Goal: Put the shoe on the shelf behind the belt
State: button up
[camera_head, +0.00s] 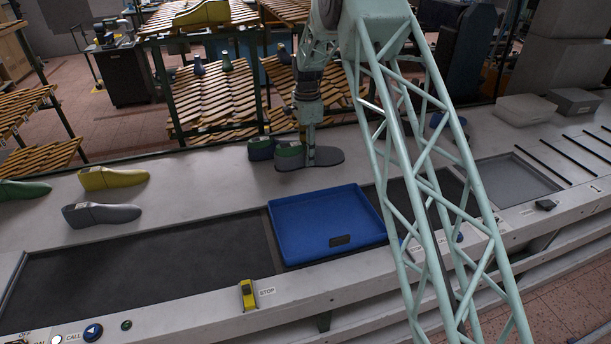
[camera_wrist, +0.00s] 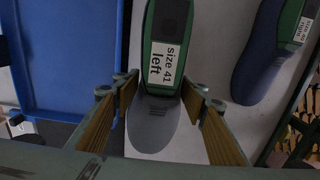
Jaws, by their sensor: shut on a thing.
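My gripper (camera_head: 311,152) is shut on a grey shoe last with a green top (camera_head: 325,157). In the wrist view the fingers (camera_wrist: 160,95) stand on either side of the last (camera_wrist: 152,130), whose label reads "size 41 left". It is level, at or just above the pale ledge (camera_head: 225,180) behind the belt (camera_head: 150,262); contact is unclear. A blue last with a green top (camera_head: 261,148) is just left of it; its label in the wrist view (camera_wrist: 262,55) seems to read "right".
A blue tray (camera_head: 290,250) is in front of my gripper. Yellow (camera_head: 112,178), grey (camera_head: 100,214) and green (camera_head: 20,190) lasts lie on the ledge at left. Slatted wooden racks (camera_head: 205,100) stand behind. Grey boxes (camera_head: 525,109) are at right.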

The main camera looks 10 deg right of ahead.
jog(key=shift+w+a+r, duration=0.1)
jog(key=shift+w+a, duration=0.1)
jog(key=shift+w, duration=0.9)
jog(key=shift+f+p, duration=0.3)
jog(key=shift+f, duration=2.85)
jog(key=shift+f, duration=1.85)
jog(key=shift+f, duration=0.1)
jog(key=o, duration=1.3)
jog(key=shift+s, duration=0.1)
jog(key=shift+o, duration=0.2)
jog(key=shift+f, duration=0.1)
